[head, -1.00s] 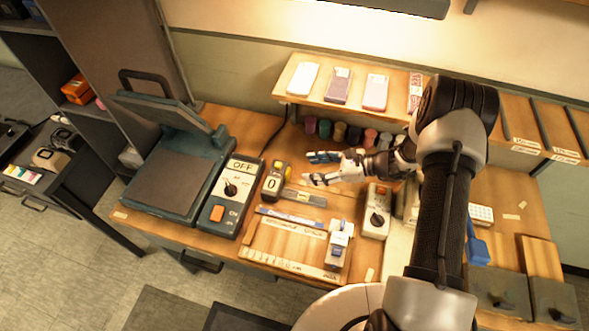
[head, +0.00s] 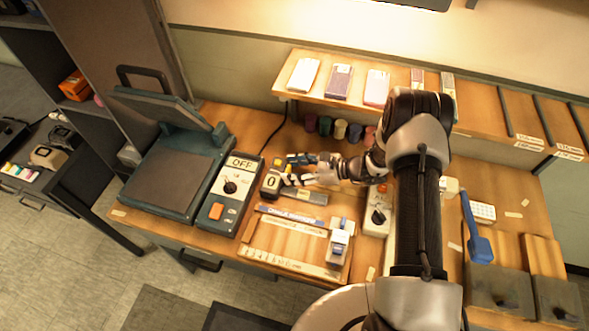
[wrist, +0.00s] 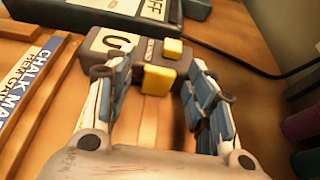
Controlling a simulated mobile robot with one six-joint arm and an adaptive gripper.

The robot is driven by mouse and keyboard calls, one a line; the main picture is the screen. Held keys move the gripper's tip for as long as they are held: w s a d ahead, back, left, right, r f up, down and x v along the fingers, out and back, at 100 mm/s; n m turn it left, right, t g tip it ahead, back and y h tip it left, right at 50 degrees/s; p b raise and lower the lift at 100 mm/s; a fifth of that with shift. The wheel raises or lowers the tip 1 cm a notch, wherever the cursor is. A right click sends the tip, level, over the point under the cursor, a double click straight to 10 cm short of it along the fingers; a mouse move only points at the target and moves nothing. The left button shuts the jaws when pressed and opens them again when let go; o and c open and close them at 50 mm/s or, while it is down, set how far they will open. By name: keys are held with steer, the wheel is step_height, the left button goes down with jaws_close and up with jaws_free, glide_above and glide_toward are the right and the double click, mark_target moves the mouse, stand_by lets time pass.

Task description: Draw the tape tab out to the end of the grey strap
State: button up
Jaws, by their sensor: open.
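The dark tape measure (head: 270,184) lies on the bench with a white "0" window. It also shows in the wrist view (wrist: 135,52), with a yellow button (wrist: 173,47) on top and the yellow tape tab (wrist: 158,79) at its near side. The grey strap (head: 312,198) lies flat on the bench, running right from near the tape measure; I cannot make it out in the wrist view. My gripper (head: 288,169) is open at the tape measure. In the wrist view its blue-and-white fingers (wrist: 157,72) stand on either side of the tab, with no clear grip on it.
A green press (head: 177,178) and an "OFF" control box (head: 231,192) stand to the left. A wooden tray with labelled strips (head: 290,245) lies in front. Several dark rolls (head: 325,126) stand behind, under a shelf (head: 420,100). A blue scoop (head: 478,245) lies at the right.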

jaws_close()
stand_by(0.5)
